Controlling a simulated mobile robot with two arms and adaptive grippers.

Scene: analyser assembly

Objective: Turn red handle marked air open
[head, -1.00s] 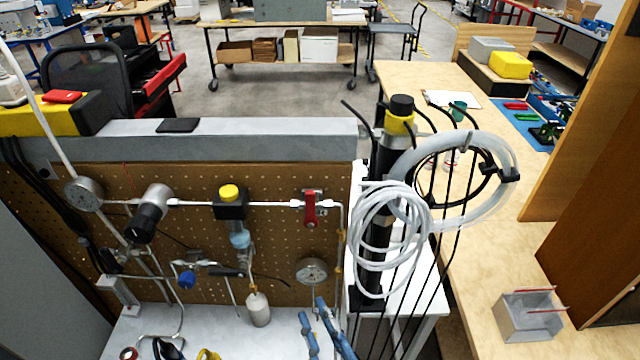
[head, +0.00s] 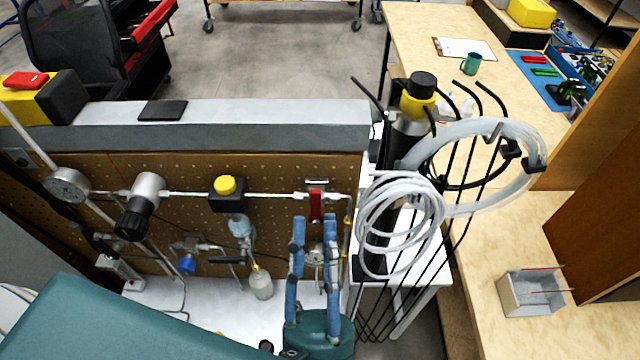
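The red handle (head: 316,205) sits on the pipe at the right end of the brown pegboard panel and hangs straight down. No marking on it can be read. A large teal arm part of mine covers the lower left.
A regulator with a black knob (head: 133,221), a yellow-capped valve (head: 226,187) and a left gauge (head: 67,184) share the pipe line. Coiled white tubing (head: 400,222) and a black cylinder stand close on the right. A grey box (head: 533,296) lies on the right-hand table.

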